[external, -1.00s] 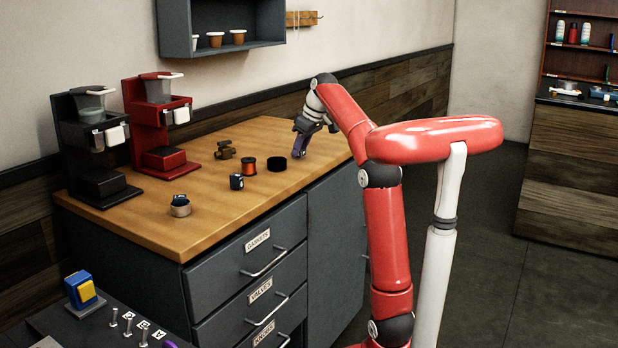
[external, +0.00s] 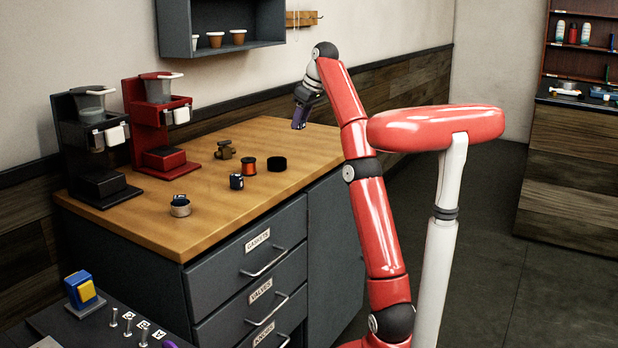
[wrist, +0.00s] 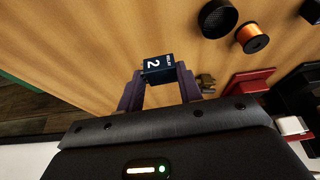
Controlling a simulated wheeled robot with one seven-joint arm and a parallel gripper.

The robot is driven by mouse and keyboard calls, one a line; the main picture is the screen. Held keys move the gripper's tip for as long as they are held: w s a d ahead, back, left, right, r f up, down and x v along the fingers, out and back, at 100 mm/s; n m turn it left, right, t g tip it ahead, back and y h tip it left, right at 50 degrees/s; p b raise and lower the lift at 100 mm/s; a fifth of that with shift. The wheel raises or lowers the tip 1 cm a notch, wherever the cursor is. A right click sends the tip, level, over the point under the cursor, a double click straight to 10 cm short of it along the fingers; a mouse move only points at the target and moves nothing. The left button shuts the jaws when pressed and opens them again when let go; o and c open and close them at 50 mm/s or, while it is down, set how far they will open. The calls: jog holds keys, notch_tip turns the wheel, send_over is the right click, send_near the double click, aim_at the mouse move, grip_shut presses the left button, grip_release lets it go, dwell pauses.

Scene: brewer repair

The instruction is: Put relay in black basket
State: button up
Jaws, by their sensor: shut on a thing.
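My gripper (wrist: 158,85) has purple fingers and is shut on a small dark blue block marked "2", taken to be the relay (wrist: 158,69). In the external view my gripper (external: 299,122) is raised above the back right of the wooden counter; the block cannot be made out there. A round, open-topped black container, likely the black basket (external: 277,163), stands on the counter, below and left of my gripper. It also shows at the top of the wrist view (wrist: 217,18), to the right of the held block and apart from it.
Left of the black container are an orange spool (external: 248,166), a brass fitting (external: 224,150), a small dark block (external: 236,182) and a metal cup with something in it (external: 180,208). Red (external: 164,135) and black (external: 98,150) brewers stand at the back left.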

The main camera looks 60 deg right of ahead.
jog(key=shift+a, duration=0.1)
jog(key=w+a+r, duration=0.1)
jog(key=a+r, duration=0.1)
jog(key=a, duration=0.8)
jog(key=shift+m, duration=0.3)
jog(key=shift+a+f+b, duration=0.1)
jog(key=shift+f+b, duration=0.75)
jog(key=shift+f, duration=3.4)
jog(key=o, duration=1)
jog(key=shift+o, duration=0.2)
notch_tip(320, 180, up, 7)
jog(key=p, duration=0.1)
jog(key=shift+p, duration=0.35)
